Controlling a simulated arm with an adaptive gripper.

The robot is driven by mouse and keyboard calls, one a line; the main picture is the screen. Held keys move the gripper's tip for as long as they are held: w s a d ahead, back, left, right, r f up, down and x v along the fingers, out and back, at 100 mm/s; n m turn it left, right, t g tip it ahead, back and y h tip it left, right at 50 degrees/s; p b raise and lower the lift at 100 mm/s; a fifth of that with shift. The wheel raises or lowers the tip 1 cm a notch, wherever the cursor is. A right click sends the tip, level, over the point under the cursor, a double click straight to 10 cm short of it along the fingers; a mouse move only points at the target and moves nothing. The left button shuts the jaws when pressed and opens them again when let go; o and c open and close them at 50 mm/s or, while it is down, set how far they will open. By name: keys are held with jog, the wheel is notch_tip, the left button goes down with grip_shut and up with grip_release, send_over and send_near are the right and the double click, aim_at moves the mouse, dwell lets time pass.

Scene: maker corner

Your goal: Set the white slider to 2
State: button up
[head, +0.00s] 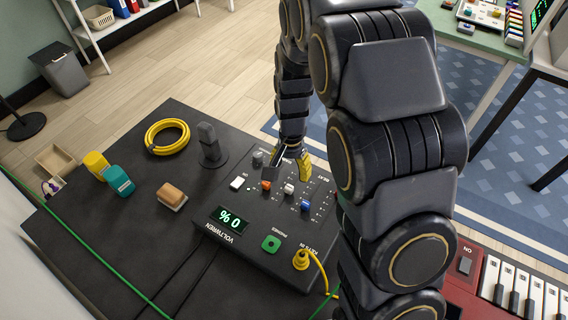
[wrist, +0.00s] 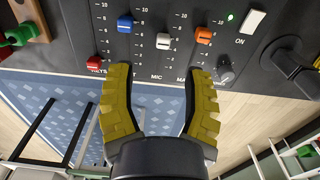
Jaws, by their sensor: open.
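The white slider (head: 289,188) is on the dark mixer panel (head: 262,222), between the orange slider and the blue slider. In the wrist view the white slider (wrist: 163,41) is in the MIC column, around the middle numbers of its scale; I cannot read its exact mark. My gripper (wrist: 158,74) is open, its two yellow fingers apart, near the MIC label end of the slot. The white slider is beyond the fingertips and apart from them. In the head view my gripper (head: 292,165) is at the far edge of the panel, partly hidden by my arm.
The orange slider (wrist: 203,34), blue slider (wrist: 125,23) and red slider (wrist: 96,62) stand close by. A grey knob (wrist: 226,72) is near the right finger. A microphone stand (head: 209,147), yellow cable coil (head: 167,136) and sponge-like block (head: 172,195) are on the table.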

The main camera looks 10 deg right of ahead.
aim_at(289, 186)
jog(key=shift+w+f, duration=0.25)
jog(key=shift+f, duration=0.25)
jog(key=shift+w+f, duration=0.2)
jog(key=shift+f, duration=0.3)
notch_tip(289, 186, down, 7)
jog(key=shift+f, duration=0.1)
jog(key=shift+c, duration=0.4)
grip_shut()
